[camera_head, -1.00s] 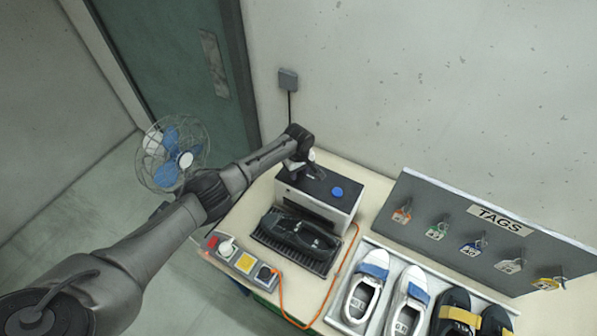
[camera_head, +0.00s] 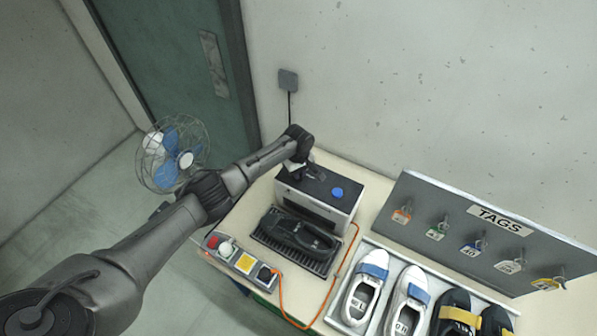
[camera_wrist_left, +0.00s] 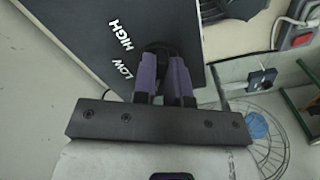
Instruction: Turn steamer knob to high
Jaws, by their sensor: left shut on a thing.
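The steamer (camera_head: 349,208) is a pale box with a dark top and a blue round button, standing on the table. My left gripper (camera_head: 304,172) is at the back left of its top; the arm partly hides that corner. In the left wrist view, the two purple-padded fingers of my left gripper (camera_wrist_left: 168,72) are shut on the dark steamer knob (camera_wrist_left: 160,47), which they mostly hide. The white words HIGH (camera_wrist_left: 119,36) and LOW (camera_wrist_left: 123,69) are on the dark top beside the knob. The knob's pointing direction cannot be made out. My right gripper is not in view.
A black shoe (camera_head: 300,231) lies on the dark tray before the steamer. A power strip (camera_head: 243,263) with an orange cable is at the front. Shoes in a tray and a TAGS board (camera_head: 440,210) stand to the right. A fan (camera_head: 172,157) is at the left.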

